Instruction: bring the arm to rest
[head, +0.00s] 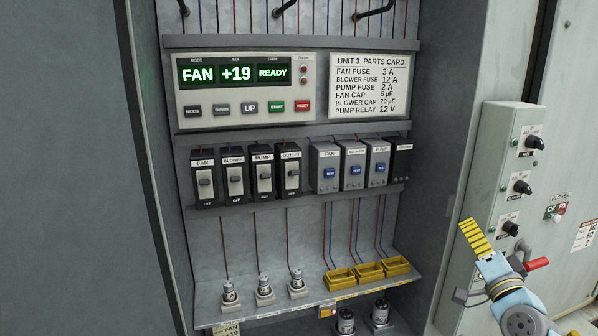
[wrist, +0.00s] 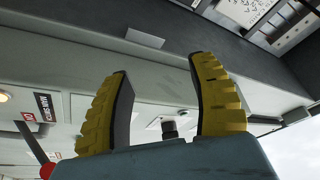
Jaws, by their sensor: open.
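My gripper (head: 474,238) is at the lower right in the head view, in front of the grey box with black knobs and outside the open cabinet. One ribbed yellow finger shows clearly there. In the wrist view, my gripper (wrist: 160,68) has its two yellow fingers spread apart with nothing held between them. A dark knob (wrist: 170,128) shows beyond the gap between the fingers; I cannot tell its distance.
The cabinet holds a display panel (head: 246,74) reading FAN, +19, READY. Below are several switches (head: 205,182), blue-button relays (head: 330,171), fuses (head: 264,290) and yellow sockets (head: 369,271). The knob box (head: 500,150) and a red handle (head: 537,264) are near my gripper.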

